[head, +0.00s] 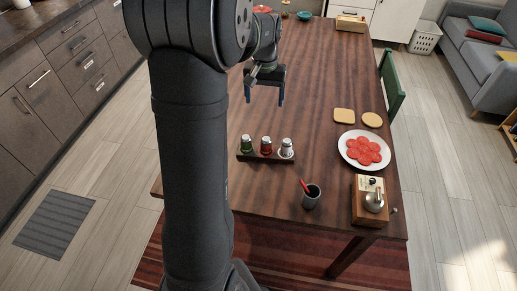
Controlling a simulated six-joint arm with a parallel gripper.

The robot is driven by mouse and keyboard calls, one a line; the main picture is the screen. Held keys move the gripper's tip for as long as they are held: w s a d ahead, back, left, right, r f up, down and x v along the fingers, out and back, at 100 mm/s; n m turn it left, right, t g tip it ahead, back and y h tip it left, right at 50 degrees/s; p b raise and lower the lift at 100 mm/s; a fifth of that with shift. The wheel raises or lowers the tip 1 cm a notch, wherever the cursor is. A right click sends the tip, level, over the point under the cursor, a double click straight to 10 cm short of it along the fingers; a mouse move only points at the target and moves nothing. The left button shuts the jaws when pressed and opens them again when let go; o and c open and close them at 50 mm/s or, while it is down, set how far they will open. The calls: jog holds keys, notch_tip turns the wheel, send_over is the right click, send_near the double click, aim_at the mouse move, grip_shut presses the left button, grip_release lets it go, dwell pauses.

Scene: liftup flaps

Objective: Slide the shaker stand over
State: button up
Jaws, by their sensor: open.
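The shaker stand (262,157) is a low dark wooden base on the near left part of the table (315,85). It holds three upright shakers: a green one (246,144), a red one (266,146) and a white one (286,149), each with a metallic top. My gripper (265,98) is beyond the stand, over the table, apart from it. Its two fingers point down, spread apart, with nothing between them. Part of my arm covers the table's left edge.
To the right of the stand are a dark cup (311,198) with a red utensil, a wooden box with a metal knob (370,200), a white plate (349,138) of red slices and two bread pieces (344,115). A green chair (391,85) stands at the right edge. The table's middle is clear.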

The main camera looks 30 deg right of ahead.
aim_at(273, 148)
jog(key=w+a+f+n, duration=0.2)
jog(key=n, duration=0.1)
jog(key=w+a+f+n+g, duration=0.1)
jog(key=w+a+f+n, duration=0.1)
jog(key=w+n, duration=0.1)
jog(key=w+a+f+n, duration=0.2)
jog(key=w+f+n, duration=0.1)
jog(key=shift+h, duration=0.4)
jog(key=c, duration=1.4)
jog(key=w+a+f+n, duration=0.2)
jog(key=n, duration=0.1)
jog(key=w+a+f+n, duration=0.1)
jog(key=a+n, duration=0.1)
jog(key=w+a+f+n+g+h, duration=0.1)
jog(key=w+a+f+n, duration=0.1)
jog(key=n, duration=0.1)
jog(key=shift+w+f+n, duration=0.3)
jog(key=shift+f, duration=0.05)
grip_shut()
jog(key=x, duration=1)
jog(key=shift+s, duration=0.1)
jog(key=shift+s+d+r, duration=0.1)
jog(key=shift+s+d, duration=0.8)
jog(key=shift+d, duration=0.05)
jog(key=shift+s+d, duration=0.45)
jog(key=shift+d, duration=0.05)
jog(key=s+d, duration=1)
jog(key=shift+s+d, duration=0.1)
jog(key=shift+d, duration=0.1)
